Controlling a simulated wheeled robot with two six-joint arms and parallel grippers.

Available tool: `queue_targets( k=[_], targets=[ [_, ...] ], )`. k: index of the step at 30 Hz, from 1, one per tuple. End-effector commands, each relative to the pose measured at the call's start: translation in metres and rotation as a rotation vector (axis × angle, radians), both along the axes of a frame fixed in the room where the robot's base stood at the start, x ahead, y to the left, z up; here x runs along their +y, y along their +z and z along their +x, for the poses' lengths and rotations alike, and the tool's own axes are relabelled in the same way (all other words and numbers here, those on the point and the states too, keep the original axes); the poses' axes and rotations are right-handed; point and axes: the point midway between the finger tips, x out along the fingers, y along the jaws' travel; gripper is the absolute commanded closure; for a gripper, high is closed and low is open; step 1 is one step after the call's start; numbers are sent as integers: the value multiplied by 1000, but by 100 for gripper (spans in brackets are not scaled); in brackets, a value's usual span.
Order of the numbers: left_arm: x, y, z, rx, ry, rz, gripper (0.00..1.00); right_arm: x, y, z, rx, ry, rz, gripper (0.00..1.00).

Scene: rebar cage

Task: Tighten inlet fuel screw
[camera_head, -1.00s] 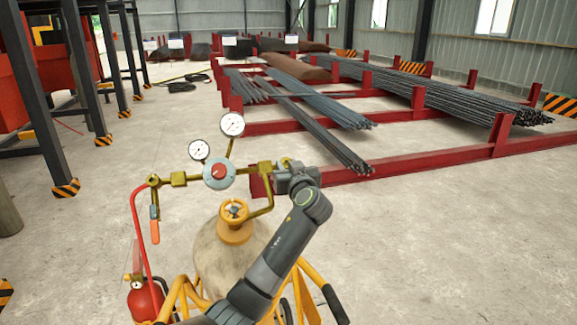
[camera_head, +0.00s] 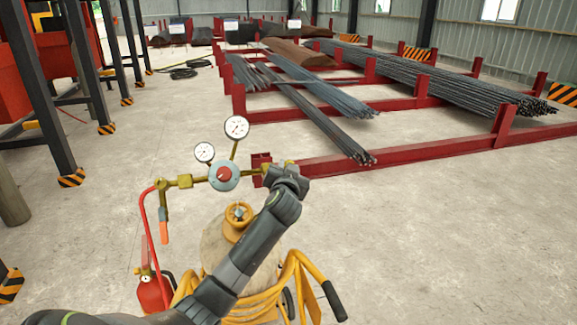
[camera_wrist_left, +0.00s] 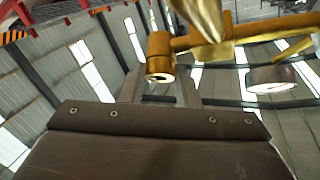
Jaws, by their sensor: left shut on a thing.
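The regulator (camera_head: 223,177) with a red centre and two white gauges (camera_head: 237,127) sits on a brass pipe above the gas cylinder (camera_head: 214,243). My left arm comes in from the lower left across the cylinder. My left gripper (camera_head: 287,168) is at the right end of the brass pipe, its fingers mostly hidden by my wrist. In the left wrist view, the two grey fingers (camera_wrist_left: 160,86) are around the brass inlet fuel screw (camera_wrist_left: 160,58), shut on it. The screw's round end faces the camera. My right gripper is in neither view.
A yellow valve wheel (camera_head: 238,216) tops the cylinder. A red hose (camera_head: 143,217) hangs left, above a red extinguisher (camera_head: 153,293). A yellow hose (camera_head: 290,275) is coiled around the cart. Red racks (camera_head: 430,149) with rebar stand behind; the floor at right is clear.

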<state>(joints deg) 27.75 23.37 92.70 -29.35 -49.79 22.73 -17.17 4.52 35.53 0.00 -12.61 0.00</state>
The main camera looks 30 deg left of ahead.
Motion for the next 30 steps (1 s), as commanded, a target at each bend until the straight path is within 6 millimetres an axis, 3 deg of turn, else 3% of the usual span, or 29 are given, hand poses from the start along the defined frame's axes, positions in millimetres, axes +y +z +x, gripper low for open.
queue_targets(
  k=[10,11,13,23,30],
  targets=[
    [0,0,0,0,-2,3,94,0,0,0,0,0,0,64],
    [0,0,0,0,-2,3,69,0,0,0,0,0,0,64],
    [0,0,0,1,-2,3,62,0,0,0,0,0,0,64],
    [-1,0,-2,0,-1,1,62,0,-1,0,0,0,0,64],
    [-13,-1,-22,-2,-3,1,62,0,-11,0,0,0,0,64]
  ],
)
